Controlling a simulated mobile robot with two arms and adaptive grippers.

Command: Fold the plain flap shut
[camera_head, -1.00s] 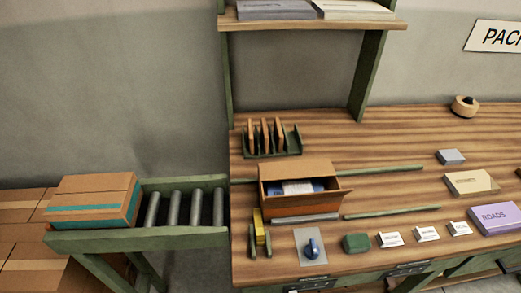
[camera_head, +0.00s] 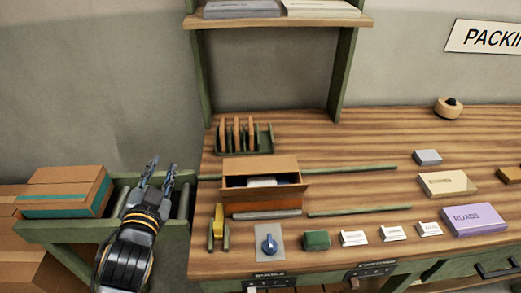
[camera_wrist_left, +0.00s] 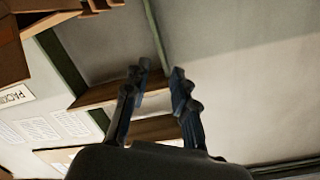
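An open cardboard box (camera_head: 265,202) stands on the wooden workbench. Its back flap (camera_head: 260,164) stands up behind the opening. A flap at the right end (camera_head: 298,187) sticks outward. A pale item (camera_head: 262,182) shows inside; the rest of the inside is dark. Which flap is the plain one I cannot tell. My left gripper (camera_head: 162,166) is raised left of the box, over the roller stand, apart from the box. Its fingers are spread and empty; they also show open in the left wrist view (camera_wrist_left: 159,70). My right gripper is not in view.
A green rack with brown dividers (camera_head: 245,140) stands behind the box. A blue knob on a grey plate (camera_head: 269,245), a green block (camera_head: 316,240) and small white cards lie in front. Green rails (camera_head: 358,210) run to the right. A taped carton (camera_head: 62,192) sits left.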

